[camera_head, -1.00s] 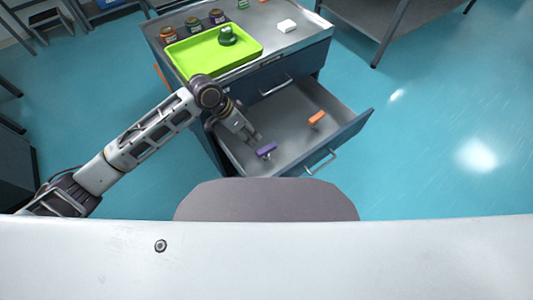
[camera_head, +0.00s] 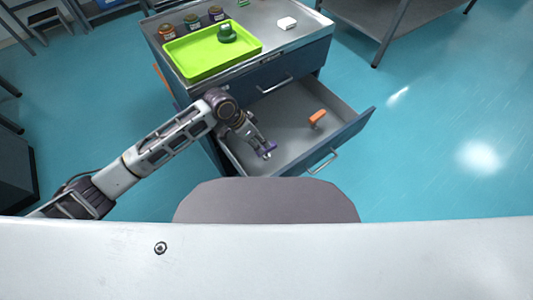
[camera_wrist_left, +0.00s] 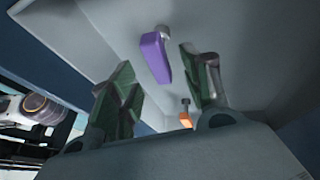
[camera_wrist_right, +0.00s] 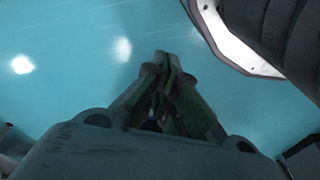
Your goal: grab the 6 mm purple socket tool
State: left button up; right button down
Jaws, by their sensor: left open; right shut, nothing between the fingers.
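The purple socket tool (camera_head: 271,147) lies in the open drawer, partly hidden by my left gripper (camera_head: 261,151) in the head view. In the left wrist view the purple tool (camera_wrist_left: 156,56) shows between and beyond the two open fingers of my left gripper (camera_wrist_left: 155,82), with its grey socket end at the top. I cannot tell whether a finger touches it. An orange socket tool (camera_head: 317,118) lies farther right in the drawer and also shows small in the left wrist view (camera_wrist_left: 186,118). My right gripper (camera_wrist_right: 168,66) is shut and empty above the floor.
The open drawer (camera_head: 290,104) has raised walls and a handle (camera_head: 322,162) at its front. On the cabinet top stand a green tray (camera_head: 190,64) holding a dark green object (camera_head: 227,33), several small jars (camera_head: 192,22), and a white block (camera_head: 287,23).

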aim_at(267, 153)
pick_arm(q)
jog(key=shift+x, duration=0.85)
pick_arm(e)
jog(key=shift+a+r, duration=0.15)
jog(key=shift+r, duration=0.5)
pick_arm(q)
jog(key=shift+d+f, duration=0.1)
jog(key=shift+f, duration=0.05)
pick_arm(e)
jog(key=shift+s, duration=0.1)
pick_arm(q)
jog(key=shift+f, duration=0.15)
jog(key=shift+b+x, duration=0.65)
jog(key=shift+x, duration=0.35)
jog(key=shift+b+x, duration=0.4)
jog(key=shift+x, duration=0.9)
jog(key=shift+d, duration=0.15)
pick_arm(e)
jog(key=r, duration=0.4)
jog(key=shift+w+a, duration=0.25)
jog(key=shift+a, duration=0.15)
pick_arm(q)
jog(key=shift+c, duration=0.2)
pick_arm(e)
jog(key=shift+f, duration=0.1)
pick_arm(q)
grip_shut()
